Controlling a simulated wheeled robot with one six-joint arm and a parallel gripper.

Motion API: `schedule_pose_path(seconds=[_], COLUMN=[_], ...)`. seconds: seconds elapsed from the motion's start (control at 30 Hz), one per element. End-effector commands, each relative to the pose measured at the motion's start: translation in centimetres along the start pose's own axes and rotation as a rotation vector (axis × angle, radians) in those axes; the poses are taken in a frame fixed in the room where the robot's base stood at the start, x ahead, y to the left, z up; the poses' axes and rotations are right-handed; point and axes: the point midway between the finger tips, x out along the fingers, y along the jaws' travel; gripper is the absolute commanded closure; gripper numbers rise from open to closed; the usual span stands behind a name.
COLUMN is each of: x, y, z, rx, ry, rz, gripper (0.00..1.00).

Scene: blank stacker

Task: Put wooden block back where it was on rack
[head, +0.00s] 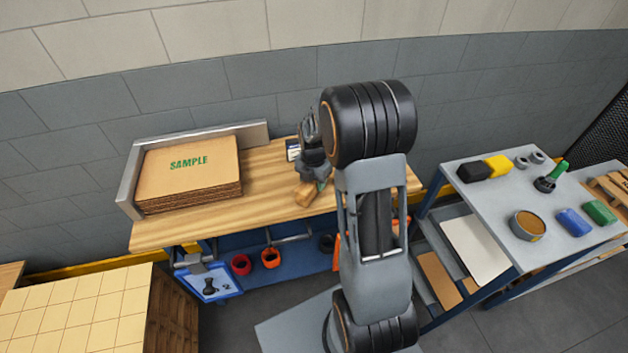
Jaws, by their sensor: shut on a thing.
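My gripper (314,174) is above the right part of the wooden workbench top (265,199), partly hidden by my own arm. A small wooden block (305,195) shows at the gripper's lower end, tilted, and the gripper is shut on it. The fingertips are small and partly covered, so the exact grip is hard to see. I cannot tell for certain which structure is the rack.
A stack of brown sheets marked SAMPLE (188,166) sits against a grey corner guide on the bench. A grey table (490,205) at right holds colored blocks and a round tin (527,225). A pallet of pale blocks (75,315) stands at lower left. The bench front is clear.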

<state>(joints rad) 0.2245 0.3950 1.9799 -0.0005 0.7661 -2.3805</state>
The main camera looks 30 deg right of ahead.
Motion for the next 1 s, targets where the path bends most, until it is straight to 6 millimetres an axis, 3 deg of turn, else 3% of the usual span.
schedule_pose_path(seconds=[0.33, 0.37, 0.6, 0.83, 1.0], x=[0.5, 0.4, 0.3, 0.2, -1.0], y=[0.0, 0.0, 0.0, 0.0, 0.1], z=[0.0, 0.0, 0.0, 0.0, 0.1], rx=[0.000, 0.000, 0.000, 0.000, 0.000], ry=[0.000, 0.000, 0.000, 0.000, -0.003], rz=[0.000, 0.000, 0.000, 0.000, 0.003], gripper=[0.87, 0.53, 0.30, 0.30, 0.30])
